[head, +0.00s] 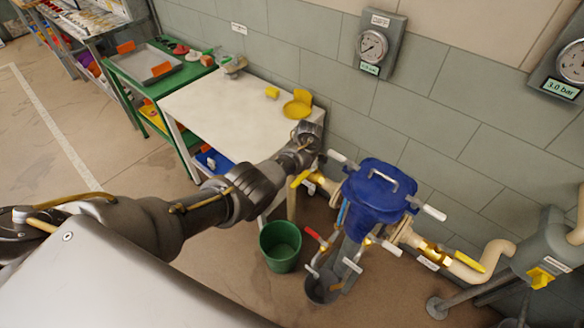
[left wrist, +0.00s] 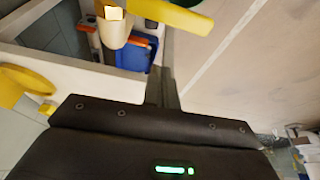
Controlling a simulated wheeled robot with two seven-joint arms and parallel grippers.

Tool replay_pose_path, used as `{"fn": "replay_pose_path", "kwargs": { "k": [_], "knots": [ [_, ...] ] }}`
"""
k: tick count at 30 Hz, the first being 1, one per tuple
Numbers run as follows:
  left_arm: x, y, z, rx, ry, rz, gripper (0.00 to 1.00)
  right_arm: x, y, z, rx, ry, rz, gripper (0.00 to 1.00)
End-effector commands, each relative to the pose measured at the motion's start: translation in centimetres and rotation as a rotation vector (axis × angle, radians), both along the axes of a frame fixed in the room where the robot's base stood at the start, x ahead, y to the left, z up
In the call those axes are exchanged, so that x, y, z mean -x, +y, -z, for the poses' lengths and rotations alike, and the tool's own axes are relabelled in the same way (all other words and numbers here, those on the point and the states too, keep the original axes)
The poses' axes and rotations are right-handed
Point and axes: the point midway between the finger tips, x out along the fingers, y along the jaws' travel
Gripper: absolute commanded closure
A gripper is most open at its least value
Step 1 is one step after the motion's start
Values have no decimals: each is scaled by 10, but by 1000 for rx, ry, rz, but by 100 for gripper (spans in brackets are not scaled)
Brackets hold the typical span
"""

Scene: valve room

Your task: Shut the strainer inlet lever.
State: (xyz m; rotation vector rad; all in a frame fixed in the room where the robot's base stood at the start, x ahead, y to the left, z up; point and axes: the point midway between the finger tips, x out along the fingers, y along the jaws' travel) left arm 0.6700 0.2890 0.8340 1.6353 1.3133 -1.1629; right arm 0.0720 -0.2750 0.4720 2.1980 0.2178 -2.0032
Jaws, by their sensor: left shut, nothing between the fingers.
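The blue-lidded strainer (head: 378,192) stands at the centre right of the head view. A yellow lever (head: 300,178) sits on the pipe at its left, the likely inlet side; its tag is not readable. My left gripper (head: 308,145) is just above and behind this lever, partly hidden by its own wrist. In the left wrist view the shut, empty fingers (left wrist: 162,88) point toward a yellow lever (left wrist: 172,14) on a tan pipe (left wrist: 115,28). I cannot tell whether they touch it. My right gripper is not in view.
A second yellow lever (head: 468,262) is on the right-hand pipe. A red lever (head: 316,237) sits low on the strainer. A green bucket (head: 280,247) stands on the floor. A white table (head: 225,110) with yellow items is behind my arm. Gauges (head: 372,45) hang on the wall.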

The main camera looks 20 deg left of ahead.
Motion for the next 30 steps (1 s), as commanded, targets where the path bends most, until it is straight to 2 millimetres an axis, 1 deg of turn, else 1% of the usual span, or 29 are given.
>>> {"fn": "replay_pose_path", "kwargs": {
  "k": [1, 3, 7, 10, 16, 28, 30],
  "knots": [
    [1, -3, -12, -1, -1, 0, 100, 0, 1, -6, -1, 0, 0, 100],
    [2, -7, -23, -1, -2, 1, 100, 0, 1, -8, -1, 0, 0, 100],
    [4, -12, -38, -3, -1, -1, 100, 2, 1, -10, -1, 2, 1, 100],
    [5, -14, -44, -2, 0, 0, 100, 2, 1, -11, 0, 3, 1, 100],
    [6, -16, -48, -1, 3, 0, 100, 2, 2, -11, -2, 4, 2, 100],
    [5, -16, -48, 0, 2, -1, 100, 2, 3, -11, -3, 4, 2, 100],
    [7, -17, -45, 2, 4, 8, 100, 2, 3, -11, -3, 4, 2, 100]
  ]
}}
